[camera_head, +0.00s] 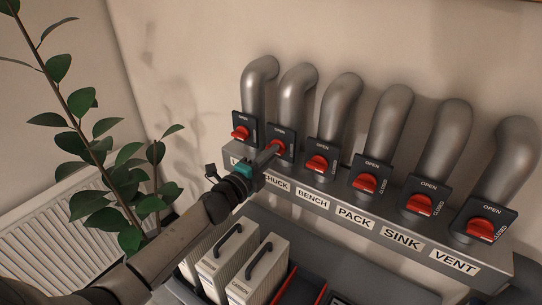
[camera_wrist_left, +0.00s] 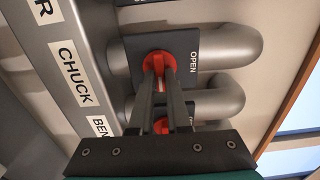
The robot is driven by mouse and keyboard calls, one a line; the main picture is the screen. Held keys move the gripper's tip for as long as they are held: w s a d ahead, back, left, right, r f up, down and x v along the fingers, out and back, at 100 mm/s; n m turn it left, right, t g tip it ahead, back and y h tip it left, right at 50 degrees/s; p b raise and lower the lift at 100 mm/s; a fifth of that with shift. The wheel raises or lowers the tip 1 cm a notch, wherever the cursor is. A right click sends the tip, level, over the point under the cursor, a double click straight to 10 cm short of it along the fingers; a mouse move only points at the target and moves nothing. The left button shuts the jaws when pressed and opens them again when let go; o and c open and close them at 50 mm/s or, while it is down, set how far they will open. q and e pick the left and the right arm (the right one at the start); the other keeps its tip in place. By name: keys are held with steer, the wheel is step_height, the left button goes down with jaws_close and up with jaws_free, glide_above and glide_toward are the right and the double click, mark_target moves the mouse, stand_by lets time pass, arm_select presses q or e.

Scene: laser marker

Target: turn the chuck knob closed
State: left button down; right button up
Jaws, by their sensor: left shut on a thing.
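The chuck knob (camera_head: 278,146) is the red knob on the second dark plate from the left, above the CHUCK label (camera_head: 277,184). In the left wrist view it is a red disc (camera_wrist_left: 168,60) with a raised grip, beside the word OPEN. My left gripper (camera_head: 270,153) reaches it from the front left, its two slim fingers (camera_wrist_left: 161,82) shut on the knob's grip. The fingers cover much of the grip, so its exact angle is hard to tell. My right gripper is in neither view.
Similar red knobs flank it: one at the left (camera_head: 241,132), then the BENCH knob (camera_head: 318,163) and others to the right. Grey pipes (camera_head: 298,90) rise behind. White cases with black handles (camera_head: 227,242) stand below; a plant (camera_head: 100,150) is at the left.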

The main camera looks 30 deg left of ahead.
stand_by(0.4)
arm_select(q)
steer(key=c, duration=0.9)
jaws_free()
steer(key=shift+s, duration=0.15)
steer(key=s, duration=0.5)
steer(key=s+a+b, duration=0.1)
steer(key=s, duration=0.4)
steer(key=s+a, duration=0.1)
steer(key=s, duration=0.3)
steer(key=shift+s, duration=0.4)
